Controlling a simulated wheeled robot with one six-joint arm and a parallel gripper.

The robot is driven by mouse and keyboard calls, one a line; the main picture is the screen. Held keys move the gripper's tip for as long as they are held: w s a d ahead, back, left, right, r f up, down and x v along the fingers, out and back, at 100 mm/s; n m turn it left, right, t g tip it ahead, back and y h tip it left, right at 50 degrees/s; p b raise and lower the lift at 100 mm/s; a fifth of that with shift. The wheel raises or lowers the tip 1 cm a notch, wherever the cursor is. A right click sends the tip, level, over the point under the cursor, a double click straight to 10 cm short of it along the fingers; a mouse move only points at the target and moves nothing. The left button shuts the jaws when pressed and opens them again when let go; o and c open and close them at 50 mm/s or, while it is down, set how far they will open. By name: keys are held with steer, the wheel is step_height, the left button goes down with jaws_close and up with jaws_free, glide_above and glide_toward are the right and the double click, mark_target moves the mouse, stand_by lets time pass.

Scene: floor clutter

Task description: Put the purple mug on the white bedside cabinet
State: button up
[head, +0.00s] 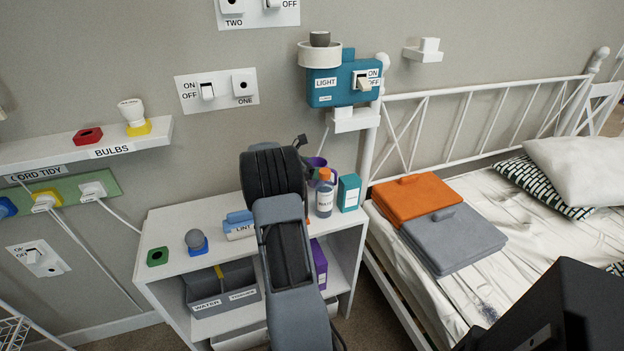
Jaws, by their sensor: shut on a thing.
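The white bedside cabinet (166,225) stands against the wall, left of the bed, with several things on its top. The purple mug (317,163) shows only in part, over the back right of the cabinet top, behind my arm and the bottle. My gripper (304,151) is mostly hidden by my own arm; it is at the mug and shut on it. I cannot tell whether the mug's base touches the cabinet top.
A lint roller (239,226), a grey ball on a blue base (195,241) and a green block (157,256) occupy the left. A teal light box (337,84) hangs above.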

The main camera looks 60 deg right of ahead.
steer(key=shift+f, duration=1.8)
steer(key=shift+f+b, duration=0.1)
steer(key=shift+b, duration=0.2)
steer(key=o, duration=1.1)
